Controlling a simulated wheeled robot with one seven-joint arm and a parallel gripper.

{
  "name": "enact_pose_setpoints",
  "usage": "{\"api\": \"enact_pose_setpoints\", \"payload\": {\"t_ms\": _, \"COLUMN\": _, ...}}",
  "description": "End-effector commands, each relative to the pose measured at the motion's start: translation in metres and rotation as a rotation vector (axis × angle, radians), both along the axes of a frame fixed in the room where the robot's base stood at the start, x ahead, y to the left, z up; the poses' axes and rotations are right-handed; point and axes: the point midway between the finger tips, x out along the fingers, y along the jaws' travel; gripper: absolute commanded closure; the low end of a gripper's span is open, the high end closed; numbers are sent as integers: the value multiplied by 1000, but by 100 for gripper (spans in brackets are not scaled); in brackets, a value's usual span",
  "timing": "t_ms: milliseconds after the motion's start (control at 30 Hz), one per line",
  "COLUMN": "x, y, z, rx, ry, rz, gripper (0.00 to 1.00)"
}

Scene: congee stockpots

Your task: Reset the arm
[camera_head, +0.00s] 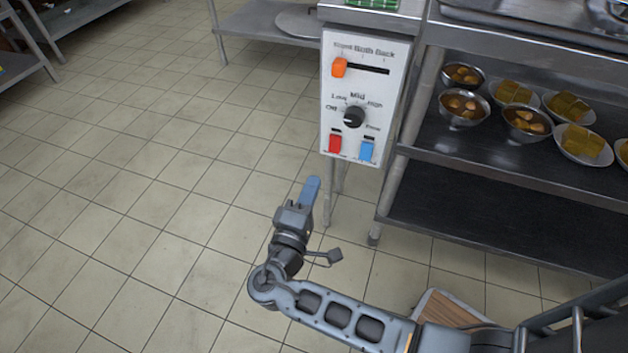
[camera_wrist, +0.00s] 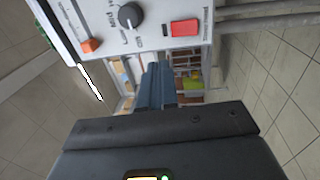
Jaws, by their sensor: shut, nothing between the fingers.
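My gripper (camera_head: 311,187) is shut and empty, with its blue fingers together. In the head view it is over the tiled floor, low and left of the control panel (camera_head: 339,105). In the wrist view the blue fingers (camera_wrist: 158,82) point toward the panel's lower area, and I cannot tell the exact gap. The panel has an orange slider (camera_head: 339,68) at the left end of its slot, a black knob (camera_head: 354,117), a red switch (camera_head: 335,143) and a blue switch (camera_head: 366,151). The wrist view shows the panel sideways, with the red switch (camera_wrist: 185,28) and knob (camera_wrist: 130,15).
A steel rack (camera_head: 480,165) stands right of the panel, with several bowls and plates of food on its upper shelf. Another steel shelf (camera_head: 250,22) is behind on the left. A wooden-topped item (camera_head: 450,322) is on the floor at lower right. The tiled floor (camera_head: 120,190) at left is clear.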

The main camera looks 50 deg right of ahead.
Motion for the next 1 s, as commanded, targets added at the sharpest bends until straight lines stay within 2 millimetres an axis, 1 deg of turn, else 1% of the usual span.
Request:
{"api": "enact_pose_setpoints", "payload": {"t_ms": 500, "x": 0, "y": 0, "z": 0, "rx": 0, "ry": 0, "rz": 0, "gripper": 100}}
{"api": "enact_pose_setpoints", "payload": {"t_ms": 567, "x": -2, "y": -1, "z": -2, "rx": 7, "ry": 5, "rz": 4, "gripper": 100}}
{"api": "enact_pose_setpoints", "payload": {"t_ms": 633, "x": -8, "y": -3, "z": -10, "rx": 31, "ry": 22, "rz": 17, "gripper": 100}}
{"api": "enact_pose_setpoints", "payload": {"t_ms": 667, "x": -11, "y": -5, "z": -16, "rx": 53, "ry": 34, "rz": 28, "gripper": 100}}
{"api": "enact_pose_setpoints", "payload": {"t_ms": 767, "x": -32, "y": -10, "z": -42, "rx": 158, "ry": 87, "rz": 86, "gripper": 100}}
{"api": "enact_pose_setpoints", "payload": {"t_ms": 833, "x": -52, "y": -10, "z": -64, "rx": 263, "ry": 127, "rz": 143, "gripper": 100}}
{"api": "enact_pose_setpoints", "payload": {"t_ms": 900, "x": -75, "y": -7, "z": -84, "rx": 380, "ry": 158, "rz": 208, "gripper": 100}}
{"api": "enact_pose_setpoints", "payload": {"t_ms": 967, "x": -94, "y": -1, "z": -98, "rx": 479, "ry": 174, "rz": 262, "gripper": 100}}
{"api": "enact_pose_setpoints", "payload": {"t_ms": 1000, "x": -107, "y": 4, "z": -105, "rx": 544, "ry": 178, "rz": 298, "gripper": 100}}
